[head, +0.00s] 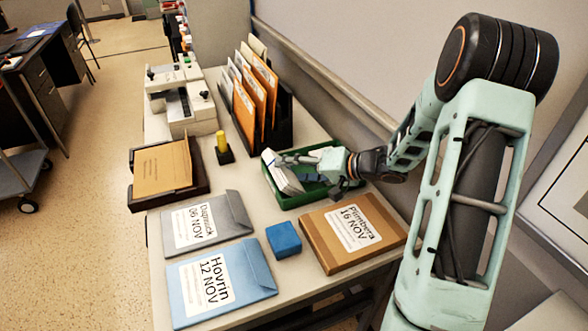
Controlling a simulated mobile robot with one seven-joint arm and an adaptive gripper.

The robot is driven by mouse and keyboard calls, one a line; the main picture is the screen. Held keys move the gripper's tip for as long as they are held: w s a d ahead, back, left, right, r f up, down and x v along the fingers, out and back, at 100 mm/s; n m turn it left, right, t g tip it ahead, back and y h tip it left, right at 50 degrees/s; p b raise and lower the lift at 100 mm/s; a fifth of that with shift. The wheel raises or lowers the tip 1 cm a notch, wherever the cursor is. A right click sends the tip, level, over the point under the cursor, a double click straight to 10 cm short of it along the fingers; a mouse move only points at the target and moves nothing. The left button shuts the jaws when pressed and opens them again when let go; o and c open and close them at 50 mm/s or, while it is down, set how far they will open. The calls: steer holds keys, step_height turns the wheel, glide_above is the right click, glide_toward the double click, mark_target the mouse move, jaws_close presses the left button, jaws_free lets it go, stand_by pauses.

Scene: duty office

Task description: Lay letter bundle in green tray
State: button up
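The letter bundle (286,181) is a white stack of envelopes with a dark band. It is tilted, at the left end of the green tray (291,202), partly over or inside it. My gripper (300,166) reaches in from the right, over the tray, with one finger lying across the top of the bundle. A dark part of the gripper shows lower right, over the tray's front edge. Whether the fingers are closed on the bundle, and whether the bundle touches the tray floor, is hidden.
A black sorter (262,105) with orange folders stands behind the tray. A brown envelope (350,230), blue block (283,239), blue envelope (217,278) and grey envelope (207,222) lie in front. A dark tray (190,192) and yellow-handled stamp (223,148) are left.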

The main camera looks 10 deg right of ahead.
steer(key=shift+o, duration=0.2)
steer(key=shift+r, duration=0.1)
steer(key=shift+d+r, duration=0.15)
steer(key=shift+r, duration=0.05)
steer(key=p+v, duration=0.2)
steer(key=v, duration=0.5)
steer(key=shift+s, duration=0.2)
steer(key=shift+w, duration=0.1)
